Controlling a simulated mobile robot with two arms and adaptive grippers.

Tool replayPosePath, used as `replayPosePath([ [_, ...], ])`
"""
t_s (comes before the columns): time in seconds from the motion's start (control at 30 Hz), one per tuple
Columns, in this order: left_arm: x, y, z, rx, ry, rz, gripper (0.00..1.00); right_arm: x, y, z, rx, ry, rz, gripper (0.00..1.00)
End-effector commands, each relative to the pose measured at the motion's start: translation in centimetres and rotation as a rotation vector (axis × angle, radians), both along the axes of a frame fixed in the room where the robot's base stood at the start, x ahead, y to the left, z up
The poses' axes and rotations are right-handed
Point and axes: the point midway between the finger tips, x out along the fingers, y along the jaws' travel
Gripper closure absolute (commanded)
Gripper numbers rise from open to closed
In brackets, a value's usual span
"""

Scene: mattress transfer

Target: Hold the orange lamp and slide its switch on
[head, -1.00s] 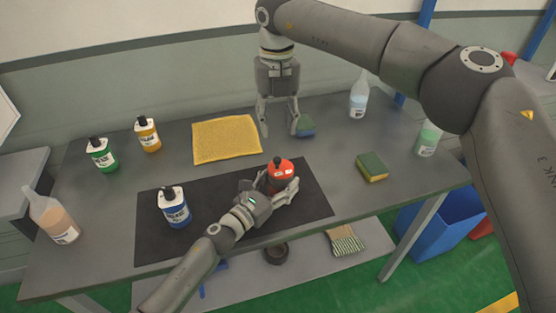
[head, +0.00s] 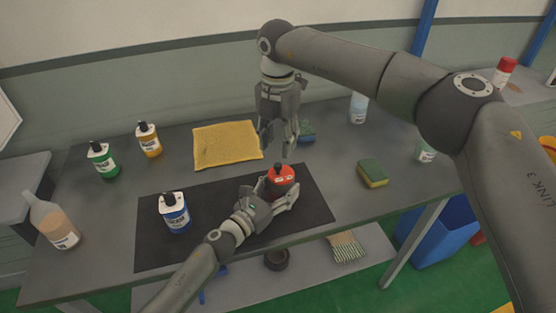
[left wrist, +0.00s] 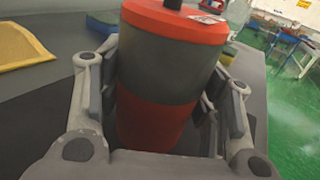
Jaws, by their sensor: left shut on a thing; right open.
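The orange lamp (head: 282,176) stands upright on the black mat (head: 318,204), with a dark knob on its top. In the left wrist view the lamp (left wrist: 170,75) shows an orange top, a grey middle band and an orange lower part. My left gripper (head: 280,200) is shut on the lamp, with a finger on either side. My right gripper (head: 278,150) hangs above and just behind the lamp, open and empty, fingers pointing down. The switch itself cannot be made out clearly; a pale label shows on the lamp's top edge.
A yellow cloth (head: 227,144), green bottle (head: 102,162), yellow bottle (head: 148,140), sponge (head: 372,173) and clear bottle (head: 55,226) are around the table. A blue-green sponge (head: 307,132) lies behind my right gripper.

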Motion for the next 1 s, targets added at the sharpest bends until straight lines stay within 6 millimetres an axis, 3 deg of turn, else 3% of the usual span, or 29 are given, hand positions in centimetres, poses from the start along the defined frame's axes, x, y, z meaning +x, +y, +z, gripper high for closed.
replayPosePath([
  [0.1,0.0,0.0,0.0,0.001,0.001,0.000,0.78,0.0,0.0,-2.6,0.000,0.003,-0.001,0.59],
  [0.3,0.0,0.0,0.0,0.001,0.001,0.000,0.78,0.0,0.0,-5.5,0.000,0.001,0.000,0.59],
  [0.5,0.0,0.0,0.0,0.001,0.001,0.001,0.78,0.0,0.0,-6.7,0.000,0.000,0.000,0.59],
  [0.77,0.0,0.0,0.0,0.001,0.001,0.001,0.78,0.0,0.0,-6.7,0.001,0.000,0.000,0.59],
  [1.0,0.0,0.0,0.0,0.001,0.001,0.000,0.78,0.0,0.0,-6.7,0.001,0.000,0.001,0.90],
])
